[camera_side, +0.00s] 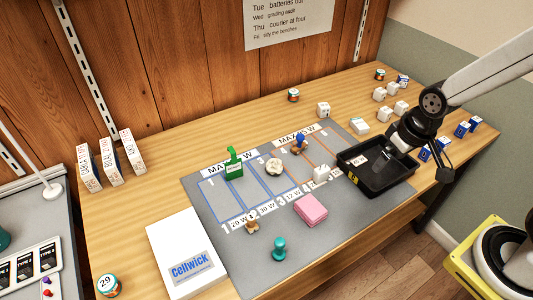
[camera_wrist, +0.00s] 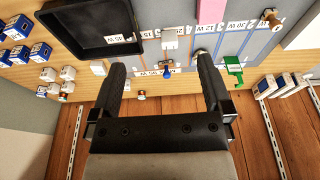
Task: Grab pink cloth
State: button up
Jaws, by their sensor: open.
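The pink cloth (camera_side: 311,209) lies as a folded square pad on the grey mat (camera_side: 270,258), near the mat's front edge. In the wrist view part of the cloth (camera_wrist: 211,12) shows at the top edge, beyond my fingertips and right of centre; the rest is cut off. My gripper (camera_wrist: 158,60) is open with nothing between its fingers. In the side view my gripper (camera_side: 388,156) is over the black tray, to the right of the cloth and well apart from it.
The black tray (camera_side: 405,184) stands on the mat's right side. A white plug (camera_side: 321,174) and a blue-topped pin (camera_side: 299,146) stand near the cloth. A teal pin (camera_side: 279,249) stands in front. A white Cellwick box (camera_side: 186,254) lies at left. Small boxes (camera_side: 461,130) stand far right.

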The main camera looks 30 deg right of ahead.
jog(key=m+t, duration=0.1)
jog(key=t, duration=0.6)
send_over(320, 219)
jog(key=s, duration=0.2)
jog(key=f, duration=1.6)
jog(key=shift+d+f, duration=0.25)
jog(key=s+f+t, duration=0.2)
jog(key=s+f, duration=0.1)
jog(key=shift+a+n, duration=0.15)
jog(key=shift+n, duration=0.25)
jog(key=shift+s+f+n+t+y, duration=0.15)
jog(key=shift+s+n+t+y, duration=0.25)
jog(key=shift+s+t, duration=0.6)
jog(key=shift+w, duration=0.15)
jog(key=shift+x, duration=1.25)
